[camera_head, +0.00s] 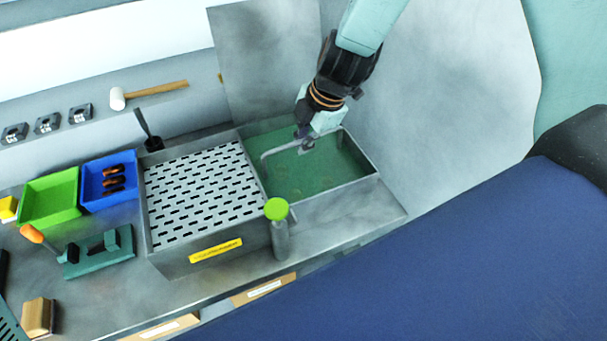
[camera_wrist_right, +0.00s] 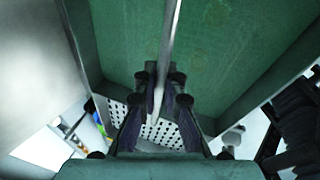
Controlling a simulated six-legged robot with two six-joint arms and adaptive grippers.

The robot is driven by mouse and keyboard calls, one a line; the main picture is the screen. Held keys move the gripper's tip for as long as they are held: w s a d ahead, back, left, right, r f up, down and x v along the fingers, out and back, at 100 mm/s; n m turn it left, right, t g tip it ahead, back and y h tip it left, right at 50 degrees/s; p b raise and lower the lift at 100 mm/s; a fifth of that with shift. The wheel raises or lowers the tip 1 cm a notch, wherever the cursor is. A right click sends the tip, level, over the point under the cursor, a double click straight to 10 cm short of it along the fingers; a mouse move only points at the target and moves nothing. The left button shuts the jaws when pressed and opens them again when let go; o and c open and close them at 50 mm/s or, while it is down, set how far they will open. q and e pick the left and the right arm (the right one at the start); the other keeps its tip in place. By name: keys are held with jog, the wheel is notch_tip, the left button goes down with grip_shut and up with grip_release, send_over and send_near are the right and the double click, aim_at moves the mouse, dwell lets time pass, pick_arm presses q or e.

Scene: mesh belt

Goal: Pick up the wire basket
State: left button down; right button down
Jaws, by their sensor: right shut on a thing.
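My right gripper (camera_head: 305,139) reaches down from the top over the green-filled tank (camera_head: 372,181). It is shut on a grey bar, which I take to be the handle of the wire basket (camera_head: 275,152). The bar runs left from the fingers and bends down at the tank's left side. In the right wrist view the basket's bar (camera_wrist_right: 171,45) passes between the two dark fingers (camera_wrist_right: 158,100). I cannot make out the mesh body of the basket against the green. My left gripper is not in view.
A slotted grey plate (camera_head: 200,195) adjoins the tank on the left. A green-topped cylinder (camera_head: 279,235) stands in front. Blue (camera_head: 108,181) and green (camera_head: 49,200) bins stand further left. A metal panel (camera_head: 265,65) rises behind the tank.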

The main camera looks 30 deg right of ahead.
jog(key=shift+r, duration=0.1)
dwell(0.3)
jog(key=shift+r+p, duration=0.3)
jog(key=shift+r, duration=0.1)
notch_tip(320, 180, up, 7)
jog(key=shift+w+r+p, duration=0.1)
jog(key=shift+w+p, duration=0.05)
jog(key=shift+p, duration=1.1)
notch_tip(320, 180, up, 10)
jog(key=shift+b, duration=0.3)
